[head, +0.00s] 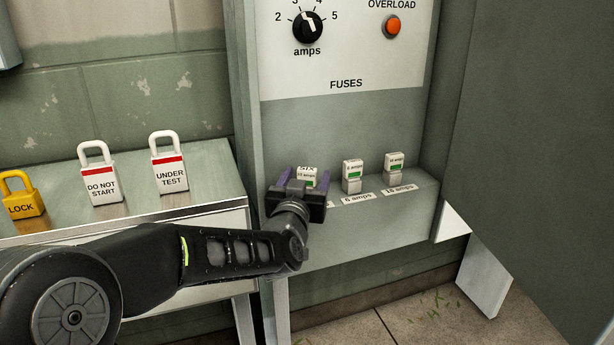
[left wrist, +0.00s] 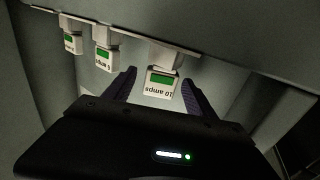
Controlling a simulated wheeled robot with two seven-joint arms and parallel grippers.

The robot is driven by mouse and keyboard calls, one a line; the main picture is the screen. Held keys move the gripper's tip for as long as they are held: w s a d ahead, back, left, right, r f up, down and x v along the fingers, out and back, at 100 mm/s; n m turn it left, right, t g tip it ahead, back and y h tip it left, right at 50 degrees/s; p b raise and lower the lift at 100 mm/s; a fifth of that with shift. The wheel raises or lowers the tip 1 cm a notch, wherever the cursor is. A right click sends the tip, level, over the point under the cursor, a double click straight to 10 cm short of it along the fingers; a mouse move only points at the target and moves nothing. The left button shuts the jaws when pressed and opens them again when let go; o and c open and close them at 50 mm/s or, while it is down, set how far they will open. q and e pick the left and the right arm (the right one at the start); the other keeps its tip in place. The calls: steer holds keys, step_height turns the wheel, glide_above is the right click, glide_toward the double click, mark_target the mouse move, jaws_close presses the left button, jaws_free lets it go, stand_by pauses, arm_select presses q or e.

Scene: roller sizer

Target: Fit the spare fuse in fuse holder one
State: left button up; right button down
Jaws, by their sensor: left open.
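A white fuse (head: 306,177) with a green band is at the left end of the cabinet ledge, between the fingers of my open left gripper (head: 300,184). In the left wrist view this fuse (left wrist: 160,85) reads "10 amps", upside down, and sits at a pale block (left wrist: 166,56). The gripper (left wrist: 160,84) has a finger on each side; I cannot tell whether they touch it. Two similar fuses stand to the right: a middle one (head: 352,171) behind a "6 amps" label and a right one (head: 394,163) behind a "16 amps" label. The leftmost label is hidden by my gripper. My right gripper is not in view.
The grey panel (head: 345,125) marked "FUSES" rises behind the ledge (head: 375,222), with an amps dial (head: 307,27) and orange overload button (head: 393,27). Padlocks (head: 170,162) stand on the bench (head: 130,208) at left. A dark door (head: 540,130) bounds the right.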

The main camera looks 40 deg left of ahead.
arm_select(q)
steer(key=v, duration=0.7)
steer(key=shift+p, duration=0.35)
stand_by(0.5)
